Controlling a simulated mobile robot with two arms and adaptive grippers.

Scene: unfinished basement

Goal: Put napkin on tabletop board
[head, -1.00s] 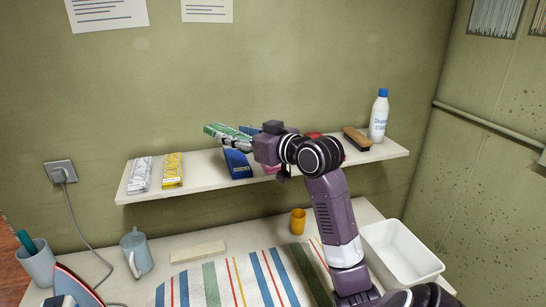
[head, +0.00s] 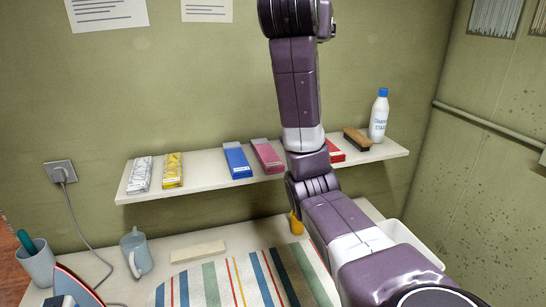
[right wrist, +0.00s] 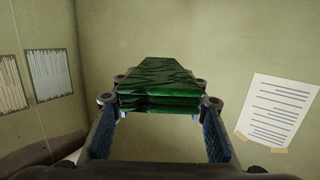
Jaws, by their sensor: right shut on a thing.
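The green napkin (right wrist: 157,76), a folded, glossy, layered bundle, is between the fingers of my right gripper (right wrist: 160,100) in the right wrist view. The gripper is shut on it and holds it up in the air, with the wall behind. In the head view the right arm reaches up past the top edge, so the gripper and napkin are out of that frame. The tabletop board with its striped cover (head: 225,283) lies on the table below, partly hidden on the right by my arm. My left gripper is not in view.
The wall shelf (head: 205,187) holds white, yellow, blue, pink and red packs, a brush (head: 357,138) and a bottle (head: 379,115).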

